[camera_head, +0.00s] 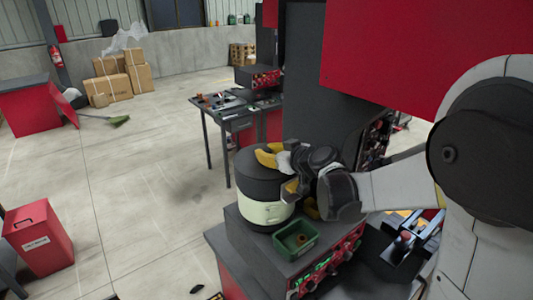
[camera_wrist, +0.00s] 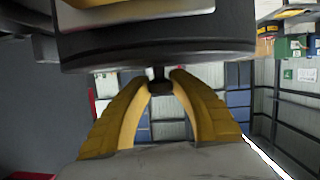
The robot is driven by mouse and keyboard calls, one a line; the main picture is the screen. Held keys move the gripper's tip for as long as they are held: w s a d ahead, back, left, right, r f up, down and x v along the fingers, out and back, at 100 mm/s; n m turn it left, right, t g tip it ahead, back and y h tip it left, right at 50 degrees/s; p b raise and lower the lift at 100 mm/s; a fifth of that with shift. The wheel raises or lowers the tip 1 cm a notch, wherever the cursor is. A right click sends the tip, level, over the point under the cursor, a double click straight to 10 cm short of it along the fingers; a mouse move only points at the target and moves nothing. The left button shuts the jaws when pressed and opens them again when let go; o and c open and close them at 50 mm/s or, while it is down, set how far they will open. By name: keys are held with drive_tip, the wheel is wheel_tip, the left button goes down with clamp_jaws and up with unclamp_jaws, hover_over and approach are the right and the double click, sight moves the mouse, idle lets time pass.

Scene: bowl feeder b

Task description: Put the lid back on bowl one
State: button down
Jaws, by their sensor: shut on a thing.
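The bowl (camera_head: 265,213), with a cream band, stands on a dark machine top in the head view. The dark round lid (camera_head: 252,170) is directly over it, and I cannot tell whether any gap is left between them. In the wrist view the lid (camera_wrist: 155,50) shows as a wide dark disc across the top, with a small dark knob (camera_wrist: 160,86) on it. My gripper (camera_wrist: 160,80) has its yellow fingers closed around this knob. In the head view my gripper (camera_head: 278,155) is at the top of the lid, and the knob is hidden.
A green tray (camera_head: 296,240) with a small brown part stands close in front of the bowl on the machine top (camera_head: 248,240). A tall dark and red cabinet (camera_head: 400,55) rises behind my arm. A work table (camera_head: 235,110) stands farther back. Open floor lies left.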

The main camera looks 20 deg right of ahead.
drive_tip(key=shift+s, duration=0.1)
drive_tip(key=shift+f, duration=0.15)
drive_tip(key=c, duration=1.2)
unclamp_jaws()
